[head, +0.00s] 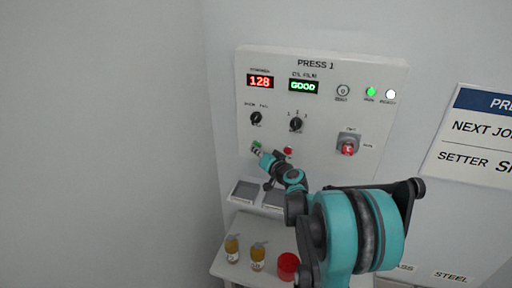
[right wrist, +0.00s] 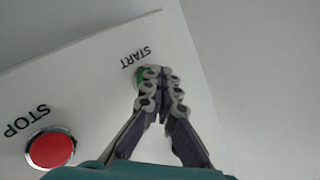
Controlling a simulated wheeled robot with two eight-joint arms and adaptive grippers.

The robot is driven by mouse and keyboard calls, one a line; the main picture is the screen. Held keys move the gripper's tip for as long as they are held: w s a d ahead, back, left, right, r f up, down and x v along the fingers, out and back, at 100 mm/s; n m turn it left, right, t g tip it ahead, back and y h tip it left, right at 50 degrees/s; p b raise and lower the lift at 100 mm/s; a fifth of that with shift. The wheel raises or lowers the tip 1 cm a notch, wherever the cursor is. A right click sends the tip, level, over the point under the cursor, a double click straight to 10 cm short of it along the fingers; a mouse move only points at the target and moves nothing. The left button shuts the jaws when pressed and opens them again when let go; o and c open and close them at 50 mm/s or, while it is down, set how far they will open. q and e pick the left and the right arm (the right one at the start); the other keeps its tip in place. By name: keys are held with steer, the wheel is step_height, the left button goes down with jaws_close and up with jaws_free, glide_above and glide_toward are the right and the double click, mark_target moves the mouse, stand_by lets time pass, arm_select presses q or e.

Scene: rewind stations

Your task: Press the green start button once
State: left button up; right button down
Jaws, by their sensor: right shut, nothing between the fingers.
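The green start button (head: 257,146) is at the lower left of the white PRESS 1 panel (head: 320,75). In the right wrist view the green start button (right wrist: 139,78) shows as a green sliver under the START label, mostly hidden behind my fingers. My right gripper (head: 265,158) is shut and empty, its tips at the start button. In the right wrist view the closed fingertips of my right gripper (right wrist: 157,76) overlap the button; I cannot tell whether they touch it. My left gripper is not in view.
The red stop button (right wrist: 51,149) is close by, right of start in the head view. The panel also has displays, knobs, a red-handled switch (head: 348,147), a lit green lamp (head: 371,91) and a white lamp (head: 390,94). Below, a shelf holds small bottles (head: 258,256) and a red cup (head: 288,266).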

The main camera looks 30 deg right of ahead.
steer(key=shift+s+a, duration=0.55)
steer(key=shift+a, duration=0.05)
steer(key=s+a, duration=0.3)
steer(key=shift+s+a, duration=0.1)
steer(key=shift+a, duration=0.3)
stand_by(0.9)
